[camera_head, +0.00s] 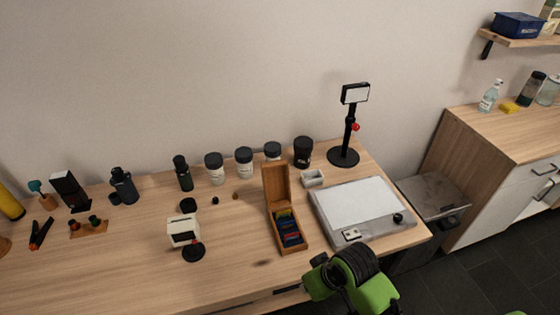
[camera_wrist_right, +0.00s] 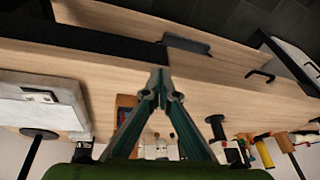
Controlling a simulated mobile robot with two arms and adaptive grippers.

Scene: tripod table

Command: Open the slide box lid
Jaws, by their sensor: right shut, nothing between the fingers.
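The wooden slide box (camera_head: 303,246) stands on the table left of the light panel. Its hinged lid (camera_head: 276,183) is raised and stands up at the back, with its inner face showing. Several dark and coloured slides lie inside. In the wrist view a brown part of the box (camera_wrist_right: 125,101) shows, mostly hidden behind a finger. My right gripper (camera_head: 313,264) is at the table's front edge, in front of the box and apart from it. Its fingertips (camera_wrist_right: 160,84) meet in the wrist view with nothing between them. My left gripper is not in view.
A light panel (camera_head: 360,205) lies to the right, with a small white dish (camera_head: 313,179) behind it. A black-based lamp stand (camera_head: 343,157) is at the back. A white device (camera_head: 183,231) stands left of the box. Several dark-capped jars line the back. Bare table lies front left.

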